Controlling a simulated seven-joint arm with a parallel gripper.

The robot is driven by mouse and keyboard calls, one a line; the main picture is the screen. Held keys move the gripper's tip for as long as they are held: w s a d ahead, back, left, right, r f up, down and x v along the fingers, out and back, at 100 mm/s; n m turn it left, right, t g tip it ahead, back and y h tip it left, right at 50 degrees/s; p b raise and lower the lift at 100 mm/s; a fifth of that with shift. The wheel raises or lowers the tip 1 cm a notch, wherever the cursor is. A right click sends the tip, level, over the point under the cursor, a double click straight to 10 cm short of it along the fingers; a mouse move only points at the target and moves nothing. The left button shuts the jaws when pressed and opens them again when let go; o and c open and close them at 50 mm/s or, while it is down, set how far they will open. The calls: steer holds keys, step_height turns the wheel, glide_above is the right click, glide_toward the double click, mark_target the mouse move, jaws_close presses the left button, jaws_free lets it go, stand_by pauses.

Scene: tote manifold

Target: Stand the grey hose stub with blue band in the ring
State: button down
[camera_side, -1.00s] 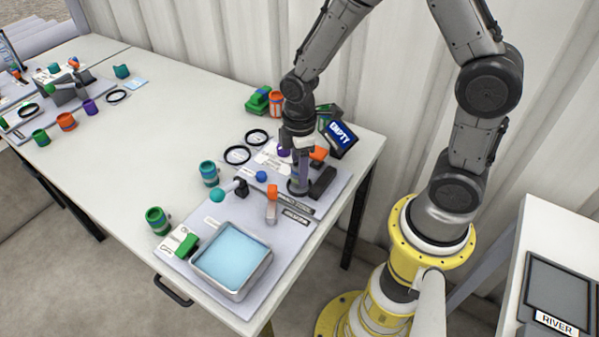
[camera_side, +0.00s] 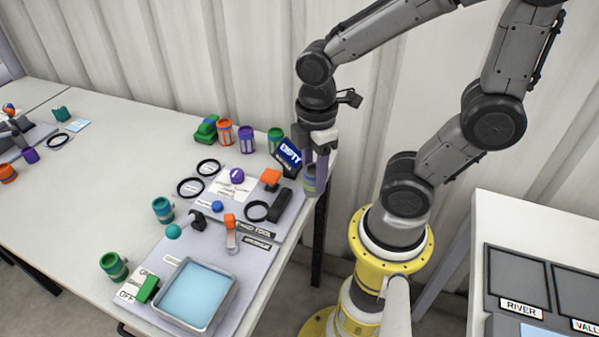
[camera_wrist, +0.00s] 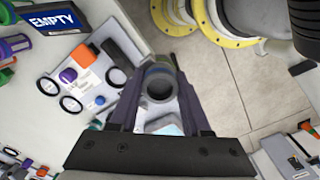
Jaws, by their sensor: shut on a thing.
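My gripper (camera_side: 315,172) is shut on the grey hose stub with blue band (camera_side: 310,184). It holds the stub upright in the air by the table's right edge in the side view. In the wrist view the stub (camera_wrist: 160,86) sits between the fingers, with its round open end facing the camera. All three look empty. I cannot tell which one the task means.
The sign marked EMPTY (camera_side: 288,153) stands close behind my gripper. Orange (camera_side: 225,132), purple (camera_side: 246,139) and green (camera_side: 276,139) stubs stand along the back. A tray with blue inside (camera_side: 232,310), an orange-topped lever (camera_side: 231,238) and a black block (camera_side: 281,205) occupy the board.

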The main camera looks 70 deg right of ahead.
steer(key=w+d+r, duration=0.1)
steer(key=w+r, duration=0.2)
steer(key=w, duration=0.9)
steer(key=w+d+r, duration=0.2)
steer(key=w+r, duration=0.1)
steer(key=w, duration=0.8)
steer(key=w+d+f, duration=0.3)
steer(key=w+f, duration=0.2)
steer(key=w, duration=0.5)
steer(key=shift+w+d+f, duration=0.2)
steer(key=shift+d+f, duration=0.3)
steer(key=shift+f, duration=1.85)
steer(key=shift+w+d+f, duration=0.25)
steer(key=shift+d+f, duration=0.25)
steer(key=shift+f, duration=1.9)
steer(key=shift+w+d+f, duration=0.2)
steer(key=shift+d+f, duration=0.3)
steer(key=shift+f, duration=1.85)
steer(key=shift+c, duration=1.4)
jaws_free()
